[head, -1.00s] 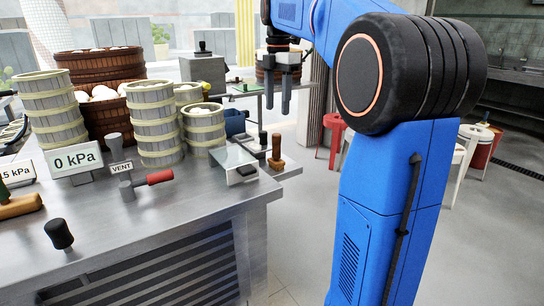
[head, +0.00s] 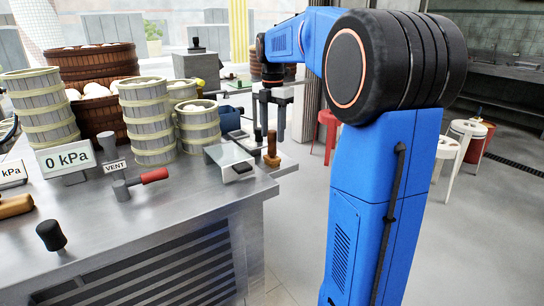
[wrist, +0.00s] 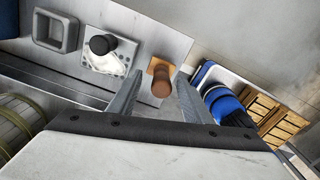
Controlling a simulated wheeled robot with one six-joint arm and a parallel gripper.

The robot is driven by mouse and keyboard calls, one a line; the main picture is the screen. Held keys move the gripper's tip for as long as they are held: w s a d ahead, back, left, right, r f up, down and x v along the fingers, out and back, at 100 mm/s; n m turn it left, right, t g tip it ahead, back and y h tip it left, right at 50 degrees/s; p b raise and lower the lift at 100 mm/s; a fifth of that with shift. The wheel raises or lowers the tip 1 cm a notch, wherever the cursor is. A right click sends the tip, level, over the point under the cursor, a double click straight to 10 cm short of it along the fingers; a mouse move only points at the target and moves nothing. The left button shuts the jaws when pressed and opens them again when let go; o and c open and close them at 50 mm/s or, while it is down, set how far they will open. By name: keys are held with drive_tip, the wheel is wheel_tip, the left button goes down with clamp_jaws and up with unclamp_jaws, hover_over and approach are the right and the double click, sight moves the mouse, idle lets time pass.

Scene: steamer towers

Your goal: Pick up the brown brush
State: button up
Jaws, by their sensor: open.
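A brown upright piece that looks like the brush (head: 271,158), with a knob-like handle on a flat brown base, stands at the right end of the metal counter (head: 205,215). My gripper (head: 272,134) is open and points down just above it. In the wrist view the brown brush (wrist: 161,80) shows between the two fingertips (wrist: 158,74), with a gap on each side. I cannot tell whether the tips reach down beside the handle. A brown handle (head: 15,206) of another thing lies at the counter's left edge.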

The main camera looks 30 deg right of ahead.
sight(273, 146)
drive_tip(key=shift+s+a+f, duration=0.1)
drive_tip(key=shift+f, duration=1.35)
drive_tip(key=shift+s+f, duration=0.1)
drive_tip(key=shift+f, duration=1.3)
clamp_jaws()
